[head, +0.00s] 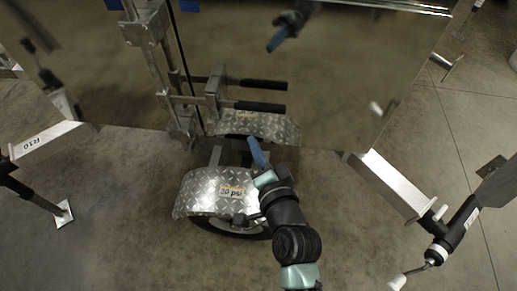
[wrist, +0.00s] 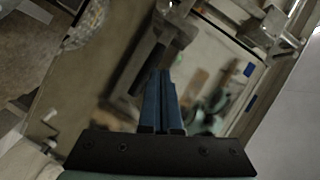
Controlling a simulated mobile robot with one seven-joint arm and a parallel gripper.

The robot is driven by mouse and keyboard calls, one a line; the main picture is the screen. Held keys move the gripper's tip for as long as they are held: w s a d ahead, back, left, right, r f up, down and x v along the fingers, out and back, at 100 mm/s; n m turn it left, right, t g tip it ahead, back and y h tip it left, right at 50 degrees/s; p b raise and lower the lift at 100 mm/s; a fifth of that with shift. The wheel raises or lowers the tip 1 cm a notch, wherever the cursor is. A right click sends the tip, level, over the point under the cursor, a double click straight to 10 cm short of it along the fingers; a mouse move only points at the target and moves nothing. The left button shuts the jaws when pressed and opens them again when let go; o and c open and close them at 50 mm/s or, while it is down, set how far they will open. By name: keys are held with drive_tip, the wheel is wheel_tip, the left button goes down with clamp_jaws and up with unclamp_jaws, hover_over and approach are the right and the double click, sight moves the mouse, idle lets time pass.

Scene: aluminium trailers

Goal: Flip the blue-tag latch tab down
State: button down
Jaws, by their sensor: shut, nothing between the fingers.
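My gripper (head: 253,142) is at the middle of the head view, its two slim blue fingers together and empty, in front of the shiny trailer panel (head: 340,75). It also shows in the wrist view (wrist: 161,74). Galvanised latch hardware (head: 212,88) with a black grip (head: 262,106) is up and left of the fingers, apart from them. In the wrist view, a small blue tag (wrist: 249,69) is to the right of the fingers, near metal fittings (wrist: 274,20). Blue patches (head: 190,5) also show at the head view's top edge. I cannot tell which piece is the latch tab.
A diamond-plate fender (head: 205,190) over a wheel lies below my gripper. The panel mirrors my gripper. Open floor is at lower left.

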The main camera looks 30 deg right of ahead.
drive_tip(key=shift+v, duration=1.1)
drive_tip(key=w+a+r+n+t+y, duration=0.1)
drive_tip(key=w+a+r+n+t, duration=0.15)
drive_tip(key=r, duration=0.75)
drive_tip(key=w+a+r+n+t, duration=0.2)
drive_tip(key=a+r+n, duration=0.2)
drive_tip(key=r, duration=0.7)
drive_tip(key=w+a+r+n+t+y, duration=0.1)
drive_tip(key=w+a+r+n+t, duration=0.15)
drive_tip(key=r, duration=0.75)
drive_tip(key=s+a+r+n+t, duration=0.3)
drive_tip(key=s+r, duration=0.3)
drive_tip(key=r, duration=0.5)
drive_tip(key=s+a+r+n+t, duration=0.2)
drive_tip(key=s+a+r+n, duration=0.3)
drive_tip(key=r, duration=0.7)
wheel_tip(320, 180, up, 21)
drive_tip(key=d+m+p, duration=0.1)
drive_tip(key=m+p, duration=0.1)
drive_tip(key=p, duration=2)
drive_tip(key=shift+d+r, duration=0.2)
drive_tip(key=shift+d, duration=0.05)
